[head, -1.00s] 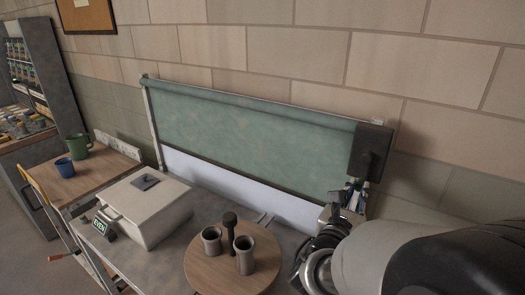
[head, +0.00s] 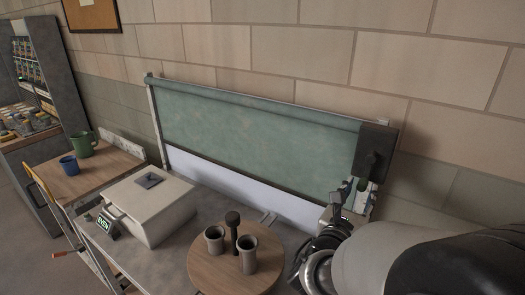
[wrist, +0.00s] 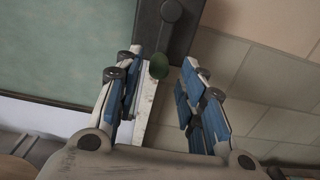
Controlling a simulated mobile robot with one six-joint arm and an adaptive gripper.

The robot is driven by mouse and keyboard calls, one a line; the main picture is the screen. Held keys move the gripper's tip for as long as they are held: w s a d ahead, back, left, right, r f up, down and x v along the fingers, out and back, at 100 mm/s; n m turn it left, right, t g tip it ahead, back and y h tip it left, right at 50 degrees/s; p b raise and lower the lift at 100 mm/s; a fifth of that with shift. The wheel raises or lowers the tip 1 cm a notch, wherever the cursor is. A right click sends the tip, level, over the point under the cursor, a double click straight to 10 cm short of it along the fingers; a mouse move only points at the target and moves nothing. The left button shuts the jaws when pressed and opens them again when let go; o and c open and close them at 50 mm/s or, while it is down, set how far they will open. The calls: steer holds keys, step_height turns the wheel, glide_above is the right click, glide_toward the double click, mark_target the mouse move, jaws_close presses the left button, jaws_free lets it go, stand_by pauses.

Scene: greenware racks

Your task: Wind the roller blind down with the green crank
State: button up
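The green roller blind (head: 255,125) hangs partway down on the wall, with a dark bar along its lower edge and a pale panel showing below it. A dark crank housing (head: 378,143) is at its right end. The crank's green knob (wrist: 159,66) hangs at the lower end of a dark arm in the wrist view; it also shows small in the head view (head: 363,186). My gripper (wrist: 165,72) is open, its blue-padded fingers on either side of the knob with gaps visible. The knob appears near the fingertips; its depth between them is hard to tell.
A round wooden board (head: 215,277) with grey cups and a dark upright tool stands on the table below. A pale box (head: 150,207) and an "EVEN" sign (head: 106,224) are left of it. Farther left, a wooden table (head: 105,172) holds blue and green mugs.

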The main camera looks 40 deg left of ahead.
steer(key=s, duration=0.6)
steer(key=shift+s+d+b, duration=0.2)
steer(key=shift+b, duration=0.1)
